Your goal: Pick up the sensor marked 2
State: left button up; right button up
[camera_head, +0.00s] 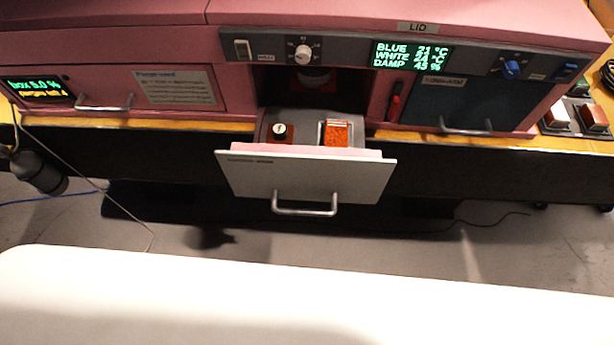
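I cannot make out a number 2 on anything, so I cannot tell which thing is the sensor marked 2. At the far right, a white block (558,115) and a reddish-brown block (593,117) sit in dark holders on the wooden table. An open drawer (307,178) in the middle holds a small dark red block with a round black-and-white top (279,132) and an orange block (338,134) in a metal-edged holder. Neither of my grippers is in view.
The pink enclosure (120,45) has a closed blue-grey door (450,100) right of the drawer, and a closed left panel with a handle (103,104). A grey cylinder (42,172) hangs at the left by cables. The drawer juts out past the table's front edge.

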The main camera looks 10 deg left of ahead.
aim_at(279, 129)
jog(key=i+l+u, duration=0.15)
jog(key=k+l+u, duration=0.2)
jog(key=l, duration=0.2)
jog(key=l+u, duration=0.15)
jog(key=l, duration=0.2)
jog(key=k+l+u, duration=0.2)
jog(key=l, duration=0.15)
jog(key=i+j+z, duration=0.15)
jog(key=k+l+u, duration=0.2)
jog(key=i, duration=0.05)
